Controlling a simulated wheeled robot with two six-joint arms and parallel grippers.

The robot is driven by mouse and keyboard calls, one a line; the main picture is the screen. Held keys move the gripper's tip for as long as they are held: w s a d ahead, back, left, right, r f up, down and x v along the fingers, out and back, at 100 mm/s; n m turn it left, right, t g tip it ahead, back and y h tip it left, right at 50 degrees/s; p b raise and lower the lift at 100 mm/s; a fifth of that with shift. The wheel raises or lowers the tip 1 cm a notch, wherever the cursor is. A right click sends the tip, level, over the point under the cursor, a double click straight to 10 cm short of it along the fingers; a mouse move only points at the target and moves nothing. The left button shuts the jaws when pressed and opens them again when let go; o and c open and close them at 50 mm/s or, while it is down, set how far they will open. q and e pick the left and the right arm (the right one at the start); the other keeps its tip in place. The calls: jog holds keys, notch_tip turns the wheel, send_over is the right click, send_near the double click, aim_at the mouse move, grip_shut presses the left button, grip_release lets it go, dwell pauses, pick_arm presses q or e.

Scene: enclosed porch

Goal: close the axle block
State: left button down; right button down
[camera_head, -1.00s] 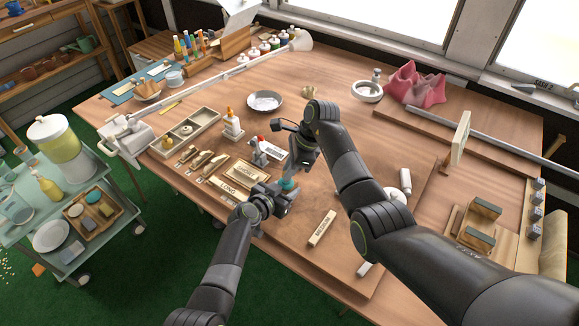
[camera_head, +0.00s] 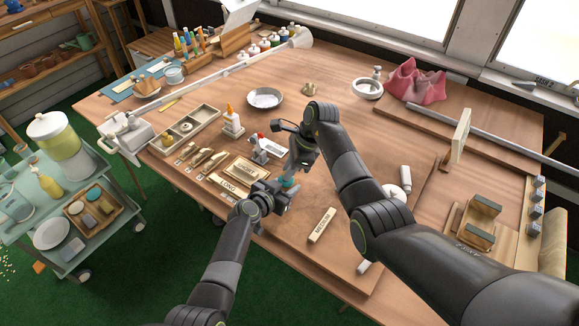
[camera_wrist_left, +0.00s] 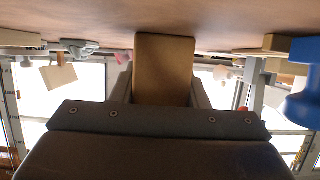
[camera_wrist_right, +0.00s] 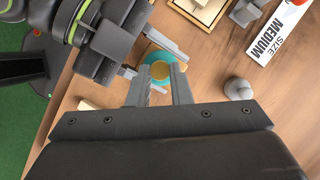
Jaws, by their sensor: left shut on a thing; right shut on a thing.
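My left gripper (camera_head: 284,190) is shut on a brown wooden block, which fills the space between its fingers in the left wrist view (camera_wrist_left: 165,70). My right gripper (camera_head: 292,173) is shut on a small teal round piece with a yellowish top, seen between its fingertips in the right wrist view (camera_wrist_right: 160,71). The teal piece also shows in the head view (camera_head: 288,183), just beside my left gripper. The two grippers are close together over the front middle of the table. The left gripper hides most of its block in the head view, and I cannot tell whether block and teal piece touch.
Labelled wooden plates (camera_head: 247,168) and a divided tray (camera_head: 192,127) lie left of the grippers. A loose labelled bar (camera_head: 321,225) lies to the right. A glue bottle (camera_head: 232,122) and metal bowl (camera_head: 265,98) stand behind.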

jog(key=m+t, duration=0.1)
jog(key=m, duration=0.2)
jog(key=shift+s, duration=0.15)
jog(key=c, duration=1.3)
grip_release()
jog(key=shift+r, duration=2.25)
jog(key=shift+c, duration=0.5)
